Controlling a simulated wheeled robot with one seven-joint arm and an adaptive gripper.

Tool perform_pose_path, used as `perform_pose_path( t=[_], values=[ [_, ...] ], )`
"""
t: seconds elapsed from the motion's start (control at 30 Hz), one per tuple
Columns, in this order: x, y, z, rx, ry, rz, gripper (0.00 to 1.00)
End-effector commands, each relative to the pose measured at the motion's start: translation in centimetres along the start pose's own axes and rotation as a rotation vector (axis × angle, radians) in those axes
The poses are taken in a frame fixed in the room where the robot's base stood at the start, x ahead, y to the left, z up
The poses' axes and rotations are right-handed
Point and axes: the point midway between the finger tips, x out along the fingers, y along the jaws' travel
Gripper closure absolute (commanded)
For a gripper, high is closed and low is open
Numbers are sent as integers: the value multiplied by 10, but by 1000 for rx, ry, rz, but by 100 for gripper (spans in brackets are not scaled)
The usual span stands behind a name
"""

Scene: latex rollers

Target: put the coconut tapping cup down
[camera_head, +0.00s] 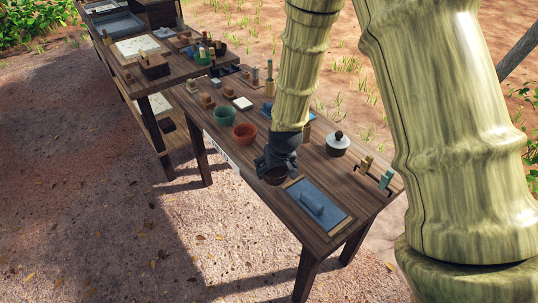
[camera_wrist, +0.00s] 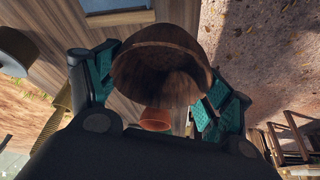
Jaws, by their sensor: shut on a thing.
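The coconut tapping cup (camera_wrist: 158,75) is a brown half shell held between the teal-padded fingers of my gripper (camera_wrist: 160,90) in the wrist view. In the head view the cup (camera_head: 275,176) shows small and dark below my gripper (camera_head: 272,168), over the front part of the wooden table (camera_head: 300,222), near its left long edge. I cannot tell whether the cup touches the tabletop. My gripper is shut on the cup. Its inside is partly in shadow.
A blue slab on a board (camera_head: 328,217) lies close by at the table's near end. An orange pot (camera_head: 244,134) and a green pot (camera_head: 224,115) stand farther back. A white lidded jar (camera_head: 338,144) and small upright pieces (camera_head: 376,174) stand on the right side.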

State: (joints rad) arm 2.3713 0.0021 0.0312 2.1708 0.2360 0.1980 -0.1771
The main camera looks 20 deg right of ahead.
Motion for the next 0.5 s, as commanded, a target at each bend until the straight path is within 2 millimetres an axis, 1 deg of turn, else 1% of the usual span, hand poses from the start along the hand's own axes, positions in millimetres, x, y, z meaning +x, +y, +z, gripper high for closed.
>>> perform_pose_path(
  t=[0.03, 0.1, 0.4, 0.5],
  values=[
    [3, 1, -11, 1, 0, 0, 44],
    [10, 2, -23, 1, 0, 0, 44],
    [38, 8, -76, 0, 0, 1, 44],
    [45, 9, -91, 0, 0, 0, 44]
  ],
)
